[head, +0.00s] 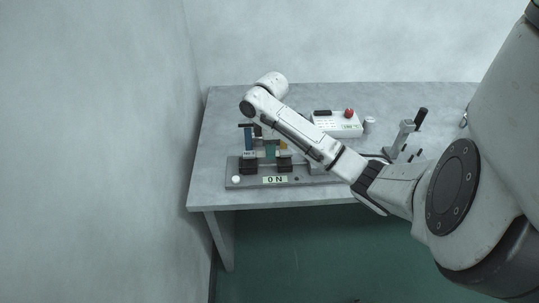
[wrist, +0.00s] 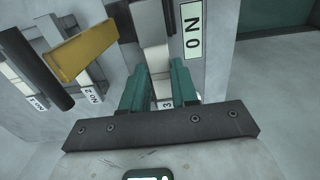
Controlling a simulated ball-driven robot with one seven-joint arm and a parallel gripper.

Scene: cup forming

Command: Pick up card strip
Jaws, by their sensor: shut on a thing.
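My gripper (wrist: 157,88) has two green fingers, one on each side of a narrow pale piece (wrist: 157,62). The fingers are shut on this piece, which I take to be the card strip. A label ending in 3 (wrist: 166,104) shows low between the fingers. In the head view my gripper (head: 270,150) is low over the fixture at the table's left, partly covered by my arm. The card strip cannot be made out there. I cannot tell whether the strip still touches its holder.
A yellow bar (wrist: 83,52) and a dark cylinder (wrist: 35,70) are left of my fingers. A white box with a red button (head: 337,124) and a lever device (head: 405,137) stand further right. A wall borders the table's left.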

